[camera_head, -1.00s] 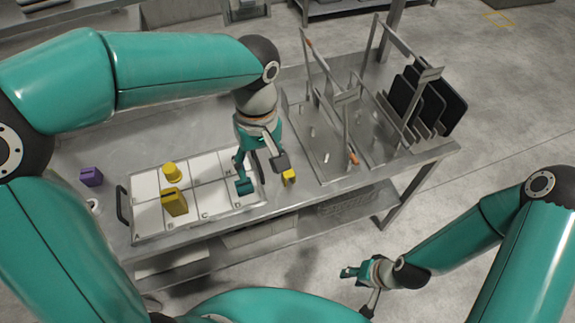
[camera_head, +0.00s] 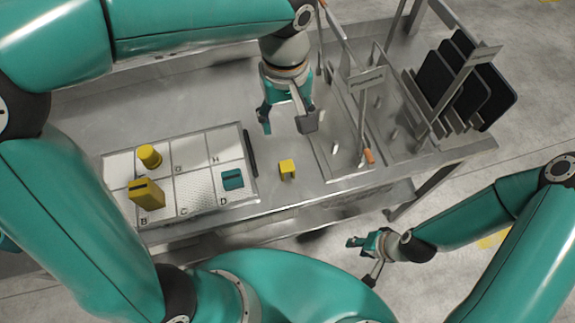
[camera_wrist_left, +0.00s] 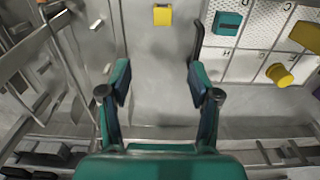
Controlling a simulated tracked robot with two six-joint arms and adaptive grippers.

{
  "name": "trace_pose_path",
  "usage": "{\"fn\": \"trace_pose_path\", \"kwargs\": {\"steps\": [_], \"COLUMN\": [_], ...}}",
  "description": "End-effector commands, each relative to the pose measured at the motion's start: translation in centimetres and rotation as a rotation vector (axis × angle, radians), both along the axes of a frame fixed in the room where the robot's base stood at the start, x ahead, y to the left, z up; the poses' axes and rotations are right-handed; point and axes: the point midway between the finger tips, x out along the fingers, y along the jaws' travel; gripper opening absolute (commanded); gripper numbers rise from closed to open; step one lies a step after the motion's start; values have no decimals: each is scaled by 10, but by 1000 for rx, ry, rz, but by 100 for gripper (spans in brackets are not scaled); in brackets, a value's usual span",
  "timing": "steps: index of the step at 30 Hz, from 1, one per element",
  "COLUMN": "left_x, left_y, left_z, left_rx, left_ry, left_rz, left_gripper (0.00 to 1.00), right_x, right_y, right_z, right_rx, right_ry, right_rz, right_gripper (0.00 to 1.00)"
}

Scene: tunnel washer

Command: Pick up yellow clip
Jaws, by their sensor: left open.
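The yellow clip (camera_head: 287,169) is a small yellow block on the bare metal table, between the tray and the rack. It also shows near the top edge of the left wrist view (camera_wrist_left: 162,15). My left gripper (camera_head: 287,126) is open and empty, above the table and behind the clip in the head view. In the left wrist view the clip lies beyond the gap between its fingertips (camera_wrist_left: 158,80), apart from them. My right gripper (camera_head: 361,262) hangs in front of the table, its fingers apart and empty.
A white lettered tray (camera_head: 208,158) with a dark handle is left of the clip. It holds a teal block (camera_head: 232,179), a yellow slotted block (camera_head: 146,194) and a yellow round piece (camera_head: 149,156). A metal rack (camera_head: 366,90) with dark panels (camera_head: 470,85) stands to the right.

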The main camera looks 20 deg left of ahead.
Motion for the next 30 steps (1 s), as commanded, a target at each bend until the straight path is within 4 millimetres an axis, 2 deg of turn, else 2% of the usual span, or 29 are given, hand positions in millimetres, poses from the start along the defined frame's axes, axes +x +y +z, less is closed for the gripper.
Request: {"fn": "trace_pose_path", "kwargs": {"steps": [5, 15, 18, 26, 30], "left_x": [-2, -3, -3, -6, -12], "left_y": [2, 3, 3, 2, -1], "left_z": [-26, -95, -107, -123, -142], "left_rx": [2, 2, 1, 2, 1], "left_ry": [5, 5, 3, 5, 7], "left_rz": [5, 9, 10, 10, 8], "left_gripper": [62, 62, 62, 62, 62], "right_x": [0, 0, 0, 0, 0], "right_y": [0, 0, 0, 0, 0], "right_z": [-3, -6, -6, -4, -2], "right_rx": [0, 0, 0, 0, 0], "right_ry": [0, 0, 0, 0, 0], "right_rz": [0, 0, 0, 0, 0], "right_gripper": [40, 40, 40, 40, 40]}}
